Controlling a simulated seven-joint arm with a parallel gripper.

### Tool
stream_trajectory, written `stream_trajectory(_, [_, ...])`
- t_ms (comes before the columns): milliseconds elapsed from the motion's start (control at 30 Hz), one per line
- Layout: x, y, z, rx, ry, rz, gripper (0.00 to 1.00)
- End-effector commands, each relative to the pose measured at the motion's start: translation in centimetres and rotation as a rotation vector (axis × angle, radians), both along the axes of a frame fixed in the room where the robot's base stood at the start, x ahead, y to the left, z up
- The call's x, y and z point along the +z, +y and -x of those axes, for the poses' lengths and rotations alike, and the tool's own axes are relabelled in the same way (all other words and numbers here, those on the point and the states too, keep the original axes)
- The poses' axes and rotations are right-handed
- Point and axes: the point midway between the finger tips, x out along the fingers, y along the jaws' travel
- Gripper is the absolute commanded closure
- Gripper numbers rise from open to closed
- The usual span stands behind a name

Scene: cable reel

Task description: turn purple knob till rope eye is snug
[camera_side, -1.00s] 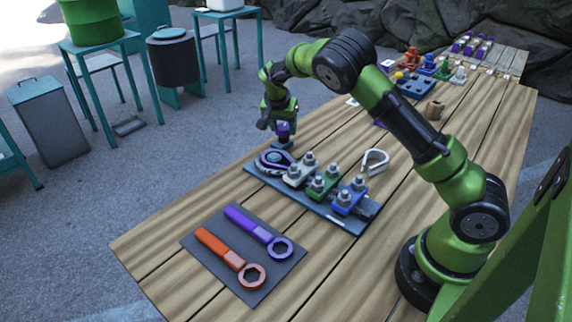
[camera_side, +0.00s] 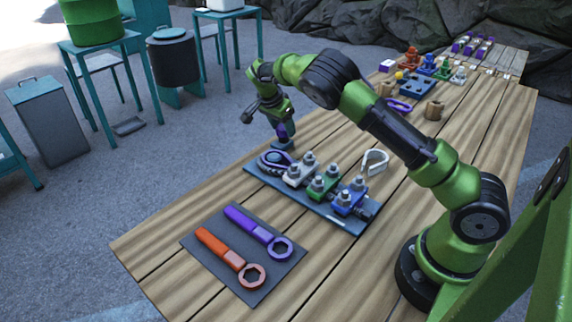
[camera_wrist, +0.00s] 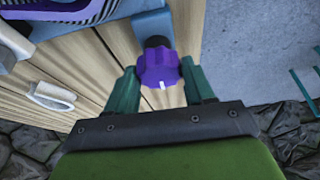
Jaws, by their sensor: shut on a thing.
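The purple knob (camera_wrist: 158,66) has a scalloped edge and a white mark that points toward my gripper in the wrist view. It sits on a dark shaft above a blue block. My gripper (camera_wrist: 160,84) is shut on the knob, one green finger on each side. In the side view, my gripper (camera_side: 281,124) leans over at the board's far left corner, with the knob (camera_side: 282,131) low between its fingers. The rope eye (camera_side: 273,161), purple and grey, lies on the board beside the knob. Part of it shows at the wrist view's top left; its snugness cannot be told.
The dark blue board (camera_side: 318,213) also carries grey, green and blue clamps with nuts. A pale metal thimble (camera_side: 375,162) lies just behind it. A mat with purple and orange wrenches (camera_side: 232,258) is in front. The table edge is close beside the knob.

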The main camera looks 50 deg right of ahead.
Motion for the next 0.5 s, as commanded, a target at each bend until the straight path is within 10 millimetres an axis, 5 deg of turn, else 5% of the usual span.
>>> stream_trajectory(200, [-0.1, -0.01, 0.07, -0.003, 0.001, -0.003, 0.78])
stream_trajectory(233, [-0.1, -0.01, 0.07, -0.003, 0.001, -0.002, 0.43])
stream_trajectory(367, [-0.09, -0.01, 0.06, -0.001, 0.002, -0.002, 0.23])
stream_trajectory(500, [-0.06, 0.0, 0.04, 0.0, 0.001, -0.001, 0.22])
